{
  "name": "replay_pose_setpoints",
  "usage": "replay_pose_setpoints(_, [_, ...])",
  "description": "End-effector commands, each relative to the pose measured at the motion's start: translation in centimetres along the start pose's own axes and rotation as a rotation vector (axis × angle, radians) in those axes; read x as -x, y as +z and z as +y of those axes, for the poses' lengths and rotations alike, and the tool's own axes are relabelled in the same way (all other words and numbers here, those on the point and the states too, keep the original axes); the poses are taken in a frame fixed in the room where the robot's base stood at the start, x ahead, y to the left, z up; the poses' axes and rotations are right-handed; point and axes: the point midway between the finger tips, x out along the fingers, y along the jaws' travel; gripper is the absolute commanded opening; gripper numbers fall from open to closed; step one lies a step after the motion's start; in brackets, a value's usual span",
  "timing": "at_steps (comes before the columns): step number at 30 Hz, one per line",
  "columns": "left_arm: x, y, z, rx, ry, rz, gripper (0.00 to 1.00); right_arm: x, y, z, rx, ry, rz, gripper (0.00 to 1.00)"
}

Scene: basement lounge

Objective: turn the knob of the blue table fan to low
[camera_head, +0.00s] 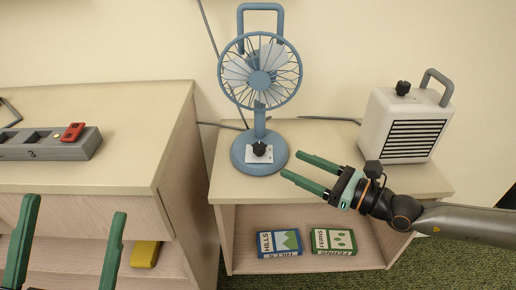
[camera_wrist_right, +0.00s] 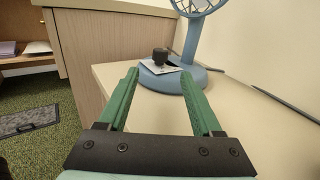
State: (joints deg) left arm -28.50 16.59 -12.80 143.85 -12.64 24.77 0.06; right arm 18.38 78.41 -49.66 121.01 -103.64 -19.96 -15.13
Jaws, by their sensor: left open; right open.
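The blue table fan (camera_head: 260,75) stands upright on the right-hand cabinet, with its round base (camera_head: 239,158) near the front left. A black knob (camera_head: 259,148) sits on a white plate on that base. In the right wrist view the knob (camera_wrist_right: 160,54) lies ahead, between the fingertips in the picture. My right gripper (camera_head: 290,166) is open and empty, just right of the fan base, its fingers pointing left toward the knob without touching it. My left gripper (camera_head: 75,207) is open and empty in front of the left cabinet, far from the fan.
A white heater (camera_head: 404,125) with a knob and handle stands at the right on the same cabinet top (camera_head: 330,135). Two books, Hills (camera_head: 279,243) and Ferns (camera_head: 333,241), lie on the shelf below. A grey power strip (camera_head: 55,147) with a red switch lies on the left cabinet (camera_head: 120,120).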

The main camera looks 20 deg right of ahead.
Motion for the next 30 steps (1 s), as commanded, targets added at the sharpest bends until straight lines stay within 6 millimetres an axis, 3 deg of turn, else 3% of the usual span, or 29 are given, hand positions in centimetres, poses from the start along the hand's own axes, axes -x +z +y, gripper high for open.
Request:
replay_pose_setpoints(18, [-1.8,-1.8,-1.0,-0.038,0.0,0.006,1.0,-8.8,0.3,0.1,-0.005,0.001,-0.003,0.67])
replay_pose_setpoints(24, [-1.8,-1.0,-1.1,-0.031,-0.007,-0.032,1.0,-10.4,0.1,0.0,-0.003,0.001,-0.002,0.67])
replay_pose_setpoints(30, [-1.4,0.1,-1.1,-0.023,-0.012,-0.071,1.0,-10.8,0.1,0.0,-0.002,0.002,-0.001,0.67])
